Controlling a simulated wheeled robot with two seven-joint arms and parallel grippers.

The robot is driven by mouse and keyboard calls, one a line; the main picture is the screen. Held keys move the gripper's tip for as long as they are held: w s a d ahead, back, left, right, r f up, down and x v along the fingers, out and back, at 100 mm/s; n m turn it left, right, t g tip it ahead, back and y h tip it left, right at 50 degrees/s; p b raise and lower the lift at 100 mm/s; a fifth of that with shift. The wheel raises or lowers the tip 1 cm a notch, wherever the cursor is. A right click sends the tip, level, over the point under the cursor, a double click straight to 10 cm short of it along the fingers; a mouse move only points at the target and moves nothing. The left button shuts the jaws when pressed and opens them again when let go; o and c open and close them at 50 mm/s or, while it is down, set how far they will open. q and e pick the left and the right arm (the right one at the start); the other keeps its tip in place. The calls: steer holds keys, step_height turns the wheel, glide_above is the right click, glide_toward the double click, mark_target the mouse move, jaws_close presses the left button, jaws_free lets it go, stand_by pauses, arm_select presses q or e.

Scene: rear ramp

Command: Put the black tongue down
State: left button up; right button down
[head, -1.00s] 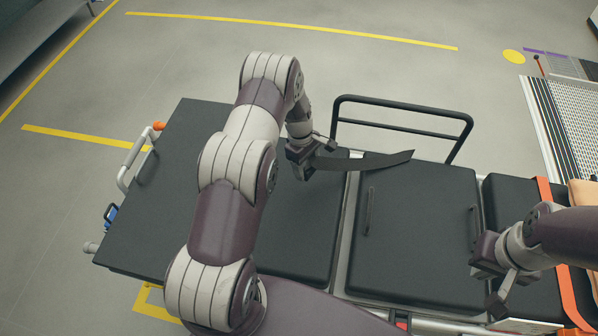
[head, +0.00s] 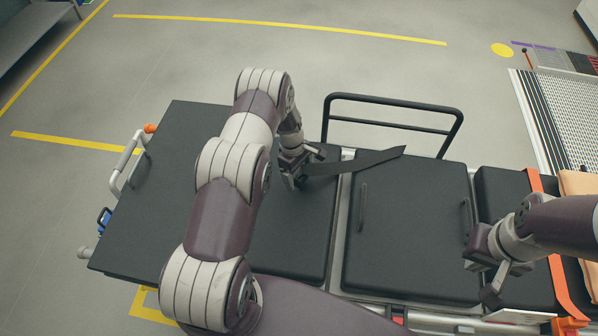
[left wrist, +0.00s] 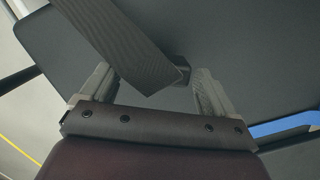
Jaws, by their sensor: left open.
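A black strap (head: 372,160) lies across the gap between two dark cushions of the stretcher, its tapered end pointing right. Its left end is at my left gripper (head: 300,176). In the left wrist view the black strap (left wrist: 122,40) comes in from the top left, and its end lies between the spread fingers of my left gripper (left wrist: 155,92), with gaps at both sides. A small dark block (left wrist: 183,70) shows beside that end; I cannot tell if it is the tongue. My right gripper (head: 483,277) is over the right part of the stretcher, its fingers apart and empty.
The stretcher's left cushion (head: 163,180) is wide and bare. A black side rail (head: 393,102) stands along the far edge. An orange strap (head: 562,285) crosses the right end, beside a tan pillow (head: 585,195). Floor beyond the rail is clear.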

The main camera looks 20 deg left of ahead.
arm_select(q)
steer(key=shift+w+a+r, duration=0.1)
steer(key=shift+r, duration=0.5)
step_height(320, 180, up, 11)
steer(key=a+b, duration=0.2)
